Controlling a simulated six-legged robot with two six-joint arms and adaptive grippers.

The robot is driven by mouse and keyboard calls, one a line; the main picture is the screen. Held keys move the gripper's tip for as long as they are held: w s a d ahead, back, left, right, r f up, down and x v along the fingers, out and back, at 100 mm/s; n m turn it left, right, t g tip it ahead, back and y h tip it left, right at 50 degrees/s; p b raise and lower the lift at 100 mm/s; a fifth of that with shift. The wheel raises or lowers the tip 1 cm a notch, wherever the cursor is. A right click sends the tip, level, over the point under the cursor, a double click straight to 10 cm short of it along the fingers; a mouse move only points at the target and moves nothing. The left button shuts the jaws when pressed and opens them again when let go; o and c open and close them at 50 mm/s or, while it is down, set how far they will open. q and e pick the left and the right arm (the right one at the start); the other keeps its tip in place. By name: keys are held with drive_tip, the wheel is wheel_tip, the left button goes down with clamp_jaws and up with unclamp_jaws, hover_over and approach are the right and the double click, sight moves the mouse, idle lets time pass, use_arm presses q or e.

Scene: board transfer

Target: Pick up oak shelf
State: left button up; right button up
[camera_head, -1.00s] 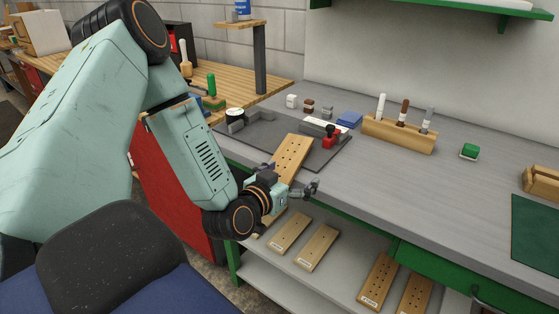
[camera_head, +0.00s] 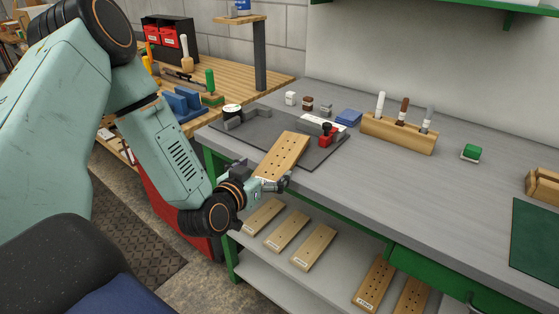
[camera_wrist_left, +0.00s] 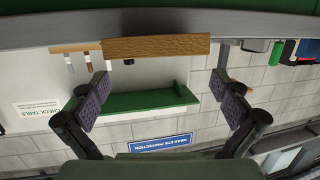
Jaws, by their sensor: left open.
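The oak shelf appears to be the light wooden board with rows of small holes (camera_head: 283,153). It lies on a dark mat on the grey workbench, its near end towards the front edge. My left gripper (camera_head: 262,178) is open at that near end, just off the bench edge, and partly covers it. In the left wrist view the board (camera_wrist_left: 156,46) shows edge-on ahead of the spread fingers (camera_wrist_left: 166,92), with a visible gap and nothing between the pads. My right gripper is in neither view.
The mat (camera_head: 245,144) also bears a red-and-black tool (camera_head: 327,134). A wooden block with upright tools (camera_head: 399,133) stands behind to the right. Several similar boards (camera_head: 287,230) lie on the lower shelf (camera_head: 270,280).

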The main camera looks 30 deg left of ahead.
sight(278, 160)
use_arm(q)
drive_tip(key=shift+w+d+f, duration=0.1)
drive_tip(key=shift+w+d, duration=0.1)
drive_tip(key=shift+w, duration=0.65)
drive_tip(key=x, duration=0.2)
drive_tip(key=b+x, duration=0.1)
drive_tip(key=shift+w+a+f, duration=0.25)
drive_tip(key=shift+w+f, duration=0.05)
drive_tip(key=shift+f, duration=0.05)
drive_tip(key=shift+w, duration=0.35)
drive_tip(key=shift+w+d, duration=0.1)
drive_tip(key=shift+r, duration=0.15)
drive_tip(key=shift+c, duration=0.6)
drive_tip(key=c, duration=0.8)
drive_tip(key=shift+c, duration=1.2)
drive_tip(key=c, duration=0.3)
wheel_tip(278, 160, up, 10)
drive_tip(key=p, duration=0.2)
drive_tip(key=shift+p, duration=0.3)
